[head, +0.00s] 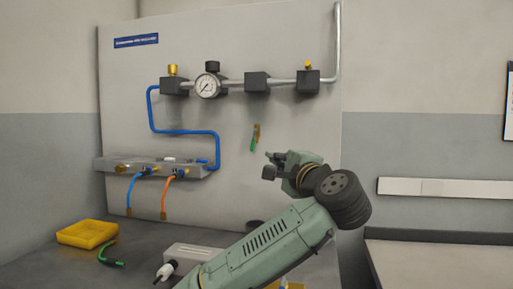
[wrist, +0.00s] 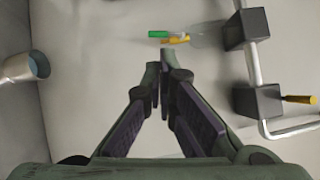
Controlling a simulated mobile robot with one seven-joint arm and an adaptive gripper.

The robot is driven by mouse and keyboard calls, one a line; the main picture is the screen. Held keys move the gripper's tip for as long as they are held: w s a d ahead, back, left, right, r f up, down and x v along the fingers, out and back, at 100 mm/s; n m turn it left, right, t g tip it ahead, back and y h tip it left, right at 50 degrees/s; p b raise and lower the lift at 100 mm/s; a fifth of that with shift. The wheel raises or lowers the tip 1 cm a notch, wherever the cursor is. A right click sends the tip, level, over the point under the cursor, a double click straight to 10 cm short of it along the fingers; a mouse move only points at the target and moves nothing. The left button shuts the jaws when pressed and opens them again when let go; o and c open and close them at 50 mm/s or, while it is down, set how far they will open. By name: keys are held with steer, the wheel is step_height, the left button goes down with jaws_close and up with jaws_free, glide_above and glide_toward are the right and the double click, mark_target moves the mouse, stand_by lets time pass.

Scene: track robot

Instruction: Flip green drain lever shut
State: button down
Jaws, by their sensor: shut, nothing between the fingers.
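The green drain lever (head: 254,145) sits on a small brass valve (head: 257,130) on the grey wall panel, below the pipe row. In the head view the green handle hangs down, slightly to the left. In the wrist view the green lever (wrist: 158,34) lies left of the brass valve body (wrist: 176,40), nearly in line with it. My gripper (head: 269,164) is below and right of the lever in the head view. In the wrist view the fingertips (wrist: 162,78) are together, empty, and apart from the lever.
Black pipe blocks (wrist: 258,103) and a pipe stand right of the fingers in the wrist view. A grey cup (wrist: 25,68) is at its left. A pressure gauge (head: 208,85), a manifold shelf (head: 160,168) with hoses and a yellow tray (head: 87,234) are left in the head view.

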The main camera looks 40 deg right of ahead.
mark_target(253, 145)
steer(key=p+x, duration=0.5)
steer(key=x, duration=0.7)
steer(key=shift+w+r, duration=0.1)
steer(key=shift+w, duration=0.1)
steer(key=shift+w+d, duration=0.2)
steer(key=shift+w, duration=0.35)
